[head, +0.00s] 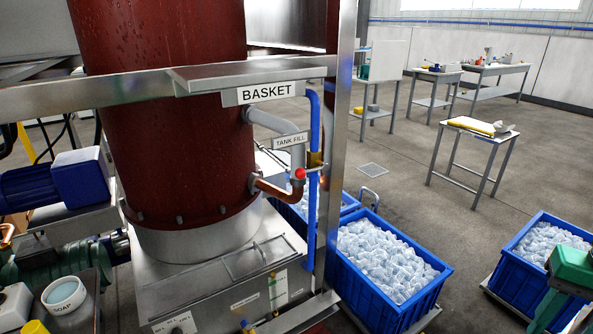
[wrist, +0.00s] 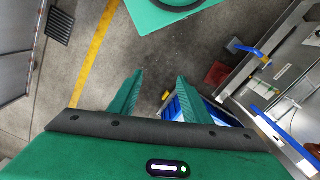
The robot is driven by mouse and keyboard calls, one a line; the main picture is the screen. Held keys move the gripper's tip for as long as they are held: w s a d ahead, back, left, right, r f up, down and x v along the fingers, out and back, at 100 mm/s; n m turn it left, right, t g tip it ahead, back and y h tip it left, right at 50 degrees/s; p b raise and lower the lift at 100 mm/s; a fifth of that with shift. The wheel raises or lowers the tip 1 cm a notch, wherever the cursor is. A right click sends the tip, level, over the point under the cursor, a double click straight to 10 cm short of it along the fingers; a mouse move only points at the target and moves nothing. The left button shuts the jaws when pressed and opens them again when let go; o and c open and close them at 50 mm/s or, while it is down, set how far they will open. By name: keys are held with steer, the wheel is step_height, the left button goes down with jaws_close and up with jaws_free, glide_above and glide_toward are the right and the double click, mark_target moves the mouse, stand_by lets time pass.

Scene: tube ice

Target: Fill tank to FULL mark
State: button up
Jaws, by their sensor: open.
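A red cylinder (head: 160,120) stands on a steel tank (head: 215,290) in the head view. A "TANK FILL" sign (head: 290,140) hangs above a small red knob (head: 299,174) on the pipework right of the cylinder. A copper pipe (head: 275,190) runs beside that knob. The tank's front has small labels and fittings; I cannot read a FULL mark. My gripper (wrist: 158,88) is open and empty over the floor in the wrist view. A blue lever (wrist: 248,49) on a steel housing lies to its right, apart from it. Part of my green arm shows at the head view's lower right.
Blue crates (head: 375,295) of ice stand right of the tank, and another crate (head: 520,265) stands farther right. A steel post (head: 335,140) rises beside the fill pipework. A soap tub (head: 64,296) sits at lower left. Open floor (head: 400,195) lies behind the crates.

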mark_target(304, 176)
steer(key=w+a+n+t+h, duration=0.2)
steer(key=w+n+t+h, duration=0.5)
steer(key=w, duration=2.2)
steer(key=w+a+r+n+t+y, duration=0.1)
steer(key=w+a+n+t+y, duration=0.5)
steer(key=w+a, duration=0.55)
steer(key=a+n+t+y, duration=0.1)
steer(key=a+n+y, duration=0.1)
steer(key=a, duration=0.7)
steer(key=s+a+r+n+t+y, duration=0.1)
steer(key=a+n+y, duration=0.2)
steer(key=a, duration=0.6)
steer(key=a+r+n+t+y, duration=0.1)
steer(key=a+n+y, duration=0.2)
steer(key=a, duration=0.5)
steer(key=shift+s+a+r+n+t, duration=0.1)
steer(key=shift+s+a+n+t, duration=0.2)
steer(key=shift+a+n+t, duration=0.1)
steer(key=x, duration=1)
steer(key=shift+a, duration=0.15)
steer(key=shift+w, duration=0.15)
steer(key=shift+c, duration=0.6)
